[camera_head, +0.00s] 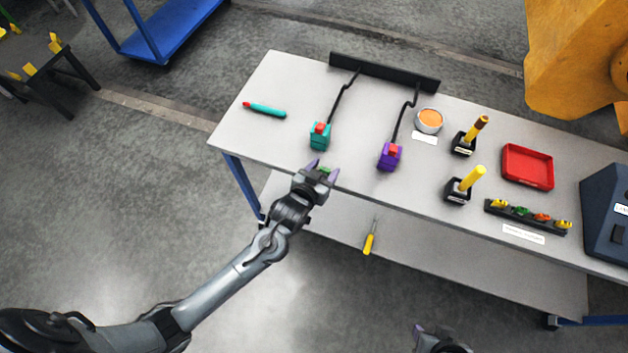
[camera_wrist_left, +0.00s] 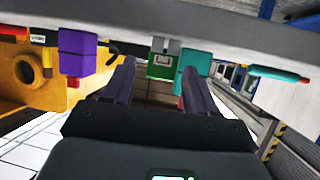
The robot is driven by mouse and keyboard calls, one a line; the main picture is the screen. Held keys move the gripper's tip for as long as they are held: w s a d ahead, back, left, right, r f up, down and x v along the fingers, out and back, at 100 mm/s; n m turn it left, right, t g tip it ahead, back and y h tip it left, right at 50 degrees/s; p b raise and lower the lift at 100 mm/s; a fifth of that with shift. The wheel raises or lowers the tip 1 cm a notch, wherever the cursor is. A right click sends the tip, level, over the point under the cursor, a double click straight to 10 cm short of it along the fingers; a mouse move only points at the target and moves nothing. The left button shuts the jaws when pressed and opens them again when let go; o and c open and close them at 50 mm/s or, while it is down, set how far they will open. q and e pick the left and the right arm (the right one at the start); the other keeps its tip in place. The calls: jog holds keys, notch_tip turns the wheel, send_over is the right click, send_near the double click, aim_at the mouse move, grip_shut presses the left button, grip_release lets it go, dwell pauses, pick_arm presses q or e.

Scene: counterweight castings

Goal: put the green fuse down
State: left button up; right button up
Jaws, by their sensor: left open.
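The green fuse (camera_head: 325,170) is at the front edge of the workbench, between the fingertips of my left gripper (camera_head: 323,172). In the left wrist view the green fuse (camera_wrist_left: 160,67) shows between the two dark fingers (camera_wrist_left: 158,80), with a gap visible on either side. The left gripper is open. A grey part shows on the fuse's bench side; whether it touches the bench top is hard to tell. My right gripper (camera_head: 440,342) is partly cut off at the bottom edge, and its fingers are not clear.
On the workbench (camera_head: 270,88) are a teal block (camera_head: 320,138) and a purple block (camera_head: 389,158) with red tops and black cables. A teal pen (camera_head: 264,109) lies left. A rack (camera_head: 527,217), red tray (camera_head: 528,167) and yellow-handled holders stand right. A screwdriver (camera_head: 369,242) lies on the lower shelf.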

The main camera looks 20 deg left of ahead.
pick_arm(q)
jog(key=p+v, duration=0.1)
jog(key=v, duration=1.1)
jog(key=s+a+f+g, duration=0.1)
jog(key=s+a+g, duration=0.1)
jog(key=s+g, duration=0.3)
jog(key=s+a+f+m+g, duration=0.1)
jog(key=s+g, duration=0.4)
jog(key=s, duration=0.6)
jog(key=shift+s+a+f+m, duration=0.3)
jog(key=shift+a+f, duration=0.2)
jog(key=shift+a, duration=0.7)
